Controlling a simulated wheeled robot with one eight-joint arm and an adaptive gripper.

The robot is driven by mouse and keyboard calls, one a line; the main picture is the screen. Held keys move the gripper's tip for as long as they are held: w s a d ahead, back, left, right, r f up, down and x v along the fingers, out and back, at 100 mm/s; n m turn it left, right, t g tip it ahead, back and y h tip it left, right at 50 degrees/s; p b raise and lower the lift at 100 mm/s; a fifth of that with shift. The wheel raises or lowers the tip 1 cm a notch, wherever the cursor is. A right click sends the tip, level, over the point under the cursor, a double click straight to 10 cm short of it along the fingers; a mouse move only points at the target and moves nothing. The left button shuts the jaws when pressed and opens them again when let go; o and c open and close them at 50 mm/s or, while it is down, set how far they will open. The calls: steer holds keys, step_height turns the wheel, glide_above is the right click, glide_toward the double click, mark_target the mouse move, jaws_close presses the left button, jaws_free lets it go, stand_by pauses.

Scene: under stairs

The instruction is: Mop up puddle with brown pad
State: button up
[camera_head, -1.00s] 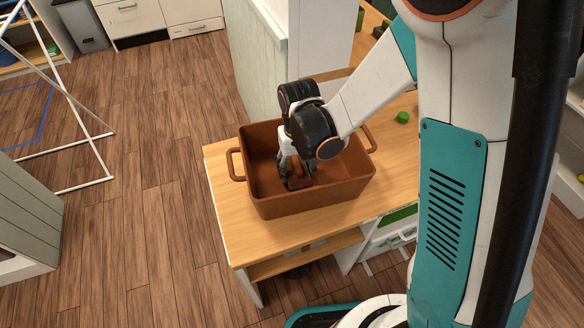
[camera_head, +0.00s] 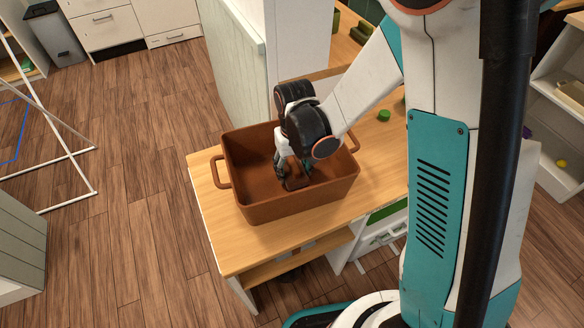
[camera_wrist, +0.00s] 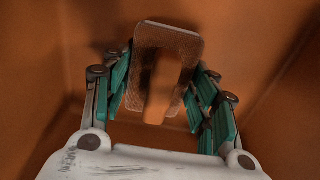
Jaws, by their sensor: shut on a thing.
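A brown tub (camera_head: 300,208) with two handles stands on the wooden table. My gripper (camera_head: 290,172) reaches down inside it, near the floor of the tub. The brown pad (camera_head: 297,184) shows small and dark at the fingertips. In the wrist view, my gripper (camera_wrist: 162,88) is shut on the pad (camera_wrist: 165,38), with a finger on each side. The pad is a flat rectangle with rounded corners, its far end sticking out past the fingers. I cannot make out a puddle in either view, and cannot tell whether the pad touches the tub floor.
The tub walls surround my gripper closely. The wooden table (camera_head: 260,243) has bare room in front of the tub. A small green object (camera_head: 384,115) lies on the table behind right. A pale partition (camera_head: 232,75) stands behind the tub.

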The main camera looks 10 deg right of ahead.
mark_target(274, 181)
steer(key=shift+s+a, duration=0.15)
steer(key=shift+a, duration=0.85)
steer(key=shift+s+a, duration=0.2)
steer(key=shift+a, duration=0.75)
steer(key=shift+s+a, duration=0.15)
steer(key=shift+a, duration=0.85)
steer(key=shift+d, duration=0.1)
steer(key=shift+w+d, duration=0.15)
steer(key=shift+d, duration=0.55)
steer(key=shift+w+d, duration=0.1)
steer(key=shift+d, duration=0.6)
step_height(274, 181, up, 20)
steer(key=p, duration=1.3)
steer(key=shift+f, duration=0.25)
steer(key=shift+d, duration=0.1)
